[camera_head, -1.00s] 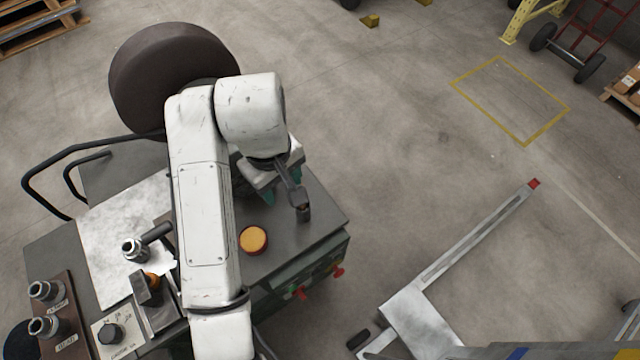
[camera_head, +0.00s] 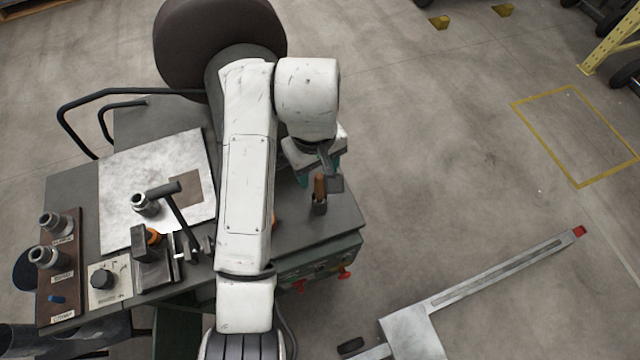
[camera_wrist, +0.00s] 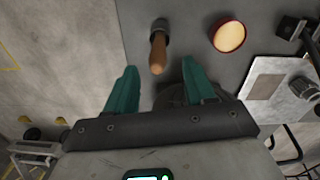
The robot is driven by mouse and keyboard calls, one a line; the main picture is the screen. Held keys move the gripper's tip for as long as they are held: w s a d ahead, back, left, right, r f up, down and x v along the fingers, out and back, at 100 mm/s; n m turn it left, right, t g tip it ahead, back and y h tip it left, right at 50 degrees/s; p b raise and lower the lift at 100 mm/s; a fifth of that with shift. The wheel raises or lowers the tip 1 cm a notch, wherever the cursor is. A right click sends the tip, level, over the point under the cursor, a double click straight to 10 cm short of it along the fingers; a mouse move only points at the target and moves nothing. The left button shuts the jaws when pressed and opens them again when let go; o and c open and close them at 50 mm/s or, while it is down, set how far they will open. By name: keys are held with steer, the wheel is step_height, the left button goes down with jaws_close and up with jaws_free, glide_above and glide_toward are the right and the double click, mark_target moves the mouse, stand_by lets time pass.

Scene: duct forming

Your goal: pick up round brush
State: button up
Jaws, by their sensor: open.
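The round brush, with an orange-brown wooden handle (camera_head: 320,187) and a dark grey cylindrical end, is at the right part of the grey bench top (camera_head: 335,222). In the wrist view its handle (camera_wrist: 158,54) points toward my gripper, and the dark end is at the bench. My gripper (camera_wrist: 160,68) is open, with teal fingers on either side of the handle's line. The handle tip lies between the fingers in the picture; I see no contact. In the head view my arm's end hides most of the gripper, just above the brush in the picture.
A hammer (camera_head: 176,208), a metal sheet (camera_head: 125,175) and a rack of fittings (camera_head: 60,285) lie left. Open floor lies right of the bench.

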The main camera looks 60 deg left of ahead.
mark_target(320, 194)
steer(key=f, duration=0.2)
steer(key=f+p, duration=0.1)
steer(key=f, duration=0.2)
steer(key=shift+w+d, duration=0.1)
steer(key=shift+w, duration=0.1)
jaws_close()
stand_by(0.3)
